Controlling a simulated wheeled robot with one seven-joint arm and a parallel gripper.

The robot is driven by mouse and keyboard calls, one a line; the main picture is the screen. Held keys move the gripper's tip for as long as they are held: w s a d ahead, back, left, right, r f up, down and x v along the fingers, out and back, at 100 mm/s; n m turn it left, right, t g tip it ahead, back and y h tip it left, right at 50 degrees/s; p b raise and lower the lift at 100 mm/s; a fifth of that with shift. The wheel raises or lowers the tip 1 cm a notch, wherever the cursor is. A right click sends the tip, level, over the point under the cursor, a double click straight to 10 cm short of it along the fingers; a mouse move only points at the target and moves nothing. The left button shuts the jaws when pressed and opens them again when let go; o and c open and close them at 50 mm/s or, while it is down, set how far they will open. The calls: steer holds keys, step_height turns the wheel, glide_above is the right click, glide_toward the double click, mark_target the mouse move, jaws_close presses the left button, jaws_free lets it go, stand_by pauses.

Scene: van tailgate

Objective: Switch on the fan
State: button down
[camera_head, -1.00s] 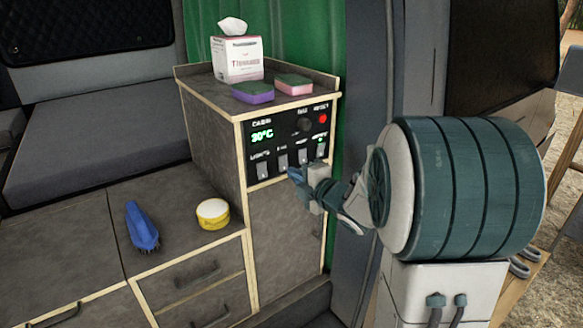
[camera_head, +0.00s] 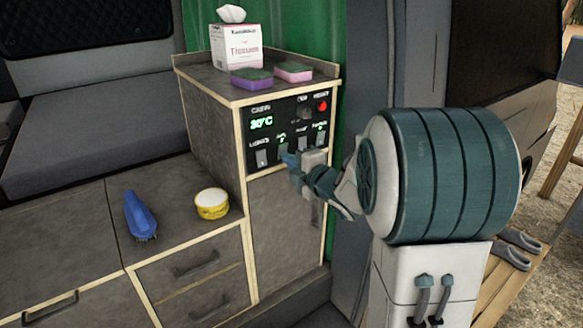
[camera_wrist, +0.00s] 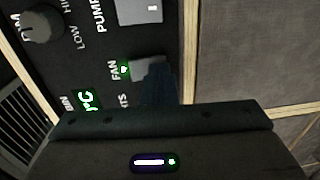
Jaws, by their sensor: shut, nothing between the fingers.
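The black control panel (camera_head: 290,112) is on the upper front of the grey cabinet, with a row of white rocker switches and a green 30°C display. The fan switch (camera_wrist: 148,66) shows in the wrist view, with a lit green lamp beside its FAN label. My gripper (camera_head: 290,160) is shut and empty, its tips at the fan switch in the head view. In the wrist view, my gripper (camera_wrist: 155,84) covers the lower part of that switch. I cannot tell whether it is pressing on it.
The lights switch (camera_head: 262,158) is left of my gripper, and the pump switch (camera_wrist: 140,10) is on the other side. A knob (camera_wrist: 43,24) and a red button (camera_head: 322,106) sit higher. A tissue box (camera_head: 236,46) and two sponges stand on top.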

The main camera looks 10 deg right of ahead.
steer(key=shift+w+a+f+t+y+b, duration=0.1)
steer(key=shift+f+t+y+b, duration=0.3)
steer(key=shift+b, duration=1.9)
steer(key=shift+w+a+r+t+y+b, duration=0.15)
steer(key=shift+t+b, duration=0.45)
steer(key=shift+b, duration=1.65)
steer(key=shift+r+b, duration=0.25)
steer(key=shift+b, duration=0.2)
steer(key=shift+s, duration=0.1)
steer(key=s+d+f+m+g+h, duration=0.3)
steer(key=s+d+f+m+h, duration=0.2)
steer(key=s+d+m+h, duration=0.55)
steer(key=s+a+f+m+g+y+p, duration=0.1)
steer(key=s+a+f+m+g, duration=0.3)
steer(key=s, duration=0.7)
steer(key=s+a+f+m+g+y+p, duration=0.2)
steer(key=s+a+f+m+g+p, duration=0.2)
steer(key=s+m+g, duration=0.4)
steer(key=s+a+f, duration=0.1)
steer(key=s+a, duration=0.1)
steer(key=shift+s+f, duration=0.15)
steer(key=shift+s, duration=0.25)
